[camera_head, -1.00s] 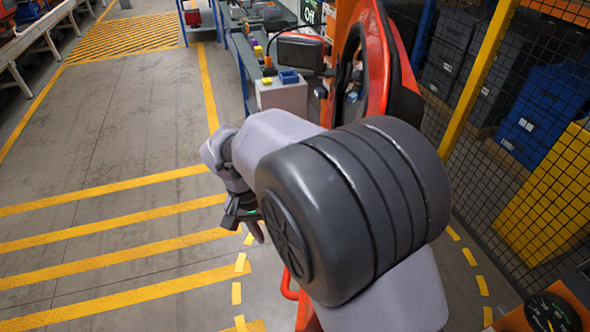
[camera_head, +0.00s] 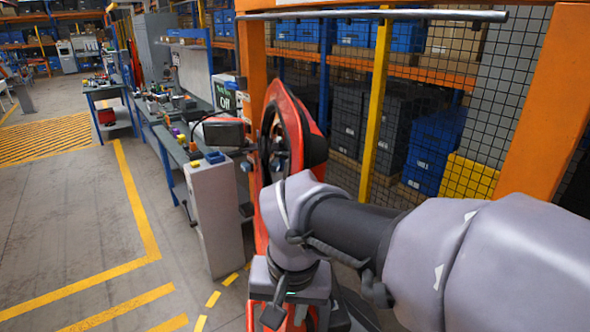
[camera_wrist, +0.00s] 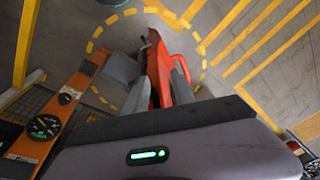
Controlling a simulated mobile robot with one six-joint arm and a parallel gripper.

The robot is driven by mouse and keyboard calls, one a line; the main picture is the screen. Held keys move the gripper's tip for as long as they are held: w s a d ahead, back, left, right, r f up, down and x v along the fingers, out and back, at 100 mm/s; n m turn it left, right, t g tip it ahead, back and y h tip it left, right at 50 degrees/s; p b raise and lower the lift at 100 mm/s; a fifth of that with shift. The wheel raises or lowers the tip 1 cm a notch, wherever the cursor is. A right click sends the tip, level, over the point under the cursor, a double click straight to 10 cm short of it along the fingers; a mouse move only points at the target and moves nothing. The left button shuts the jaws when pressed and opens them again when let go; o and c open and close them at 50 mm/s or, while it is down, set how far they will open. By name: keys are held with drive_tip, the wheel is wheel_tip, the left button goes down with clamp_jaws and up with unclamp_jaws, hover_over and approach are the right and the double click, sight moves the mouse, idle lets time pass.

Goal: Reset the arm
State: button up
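My gripper (camera_head: 300,316) points down at the bottom middle of the head view, with my arm reaching in from the right. In the wrist view my gripper (camera_wrist: 160,78) has its two grey fingers apart. My wrist and gripper hide the door's lower part.
A pale grey cabinet (camera_head: 216,215) and a workbench (camera_head: 172,140) with tools stand left of the door. An orange frame (camera_head: 543,110) and wire mesh fence (camera_head: 345,140) stand behind and right. The floor (camera_head: 60,230) at left is clear, with yellow lines.

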drive_tip(key=s+d+r+m+t+y, duration=0.15)
drive_tip(key=s+d+m+t, duration=0.25)
drive_tip(key=s+d, duration=0.75)
wheel_tip(320, 180, down, 8)
drive_tip(key=w+b, duration=0.1)
drive_tip(key=b, duration=0.8)
drive_tip(key=shift+w, duration=0.25)
drive_tip(key=shift+d+f+h, duration=0.1)
drive_tip(key=shift+h, duration=0.15)
